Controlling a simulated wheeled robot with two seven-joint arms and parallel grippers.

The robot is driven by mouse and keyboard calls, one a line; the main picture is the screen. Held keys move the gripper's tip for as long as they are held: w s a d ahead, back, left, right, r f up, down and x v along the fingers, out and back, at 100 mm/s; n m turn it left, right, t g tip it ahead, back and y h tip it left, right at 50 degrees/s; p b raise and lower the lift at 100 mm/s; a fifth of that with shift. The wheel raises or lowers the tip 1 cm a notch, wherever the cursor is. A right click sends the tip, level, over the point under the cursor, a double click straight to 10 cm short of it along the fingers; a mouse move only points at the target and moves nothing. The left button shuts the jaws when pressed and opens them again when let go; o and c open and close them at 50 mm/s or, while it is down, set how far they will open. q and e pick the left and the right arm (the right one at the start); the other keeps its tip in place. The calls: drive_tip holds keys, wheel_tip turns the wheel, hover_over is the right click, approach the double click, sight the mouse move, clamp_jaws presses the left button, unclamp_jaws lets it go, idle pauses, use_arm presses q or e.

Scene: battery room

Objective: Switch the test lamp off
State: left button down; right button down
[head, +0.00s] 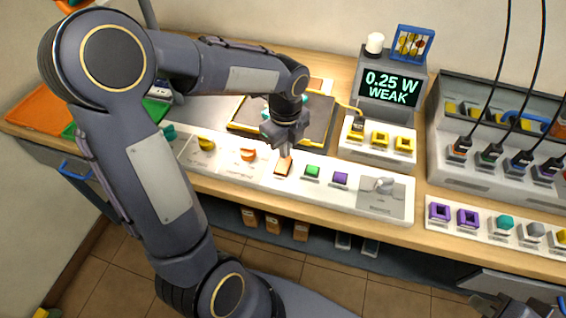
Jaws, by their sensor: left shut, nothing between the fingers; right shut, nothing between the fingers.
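My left gripper (285,153) is shut and empty. It points down with its fingertips at or just above an orange-brown rocker switch (283,170) on the long white panel (335,195); I cannot tell whether they touch. The gripper partly covers the switch's far side. A white, lamp-like cap (375,43) stands on top of the grey display unit (392,85); I cannot tell whether it is the test lamp or whether it is lit. My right gripper (508,307) is shut at the bottom right edge, partly cut off and away from the panel.
The panel also carries a green button (312,171), a purple button (340,178) and a grey knob (383,185). A dark tray (315,125) lies behind. A grey rack (480,170) with hanging cables stands right. A strip of coloured pieces (483,231) lies at front right.

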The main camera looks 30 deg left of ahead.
use_arm(q)
drive_tip(key=shift+f+b, duration=0.45)
drive_tip(key=shift+f, duration=0.3)
drive_tip(key=shift+r, duration=0.1)
wheel_tip(320, 180, up, 7)
drive_tip(key=p, duration=0.6)
idle(0.3)
idle(0.4)
drive_tip(key=s+d+r+n+t+h, duration=0.2)
drive_tip(key=s+r+n, duration=0.1)
drive_tip(key=s+n, duration=0.5)
drive_tip(key=s+d+r+n+t+h, duration=0.1)
drive_tip(key=s+d+r+n+t, duration=0.1)
drive_tip(key=s+n, duration=0.7)
drive_tip(key=r+n+t, duration=0.1)
drive_tip(key=n, duration=0.5)
drive_tip(key=shift+r+t+h, duration=0.3)
drive_tip(key=shift+h, duration=0.1)
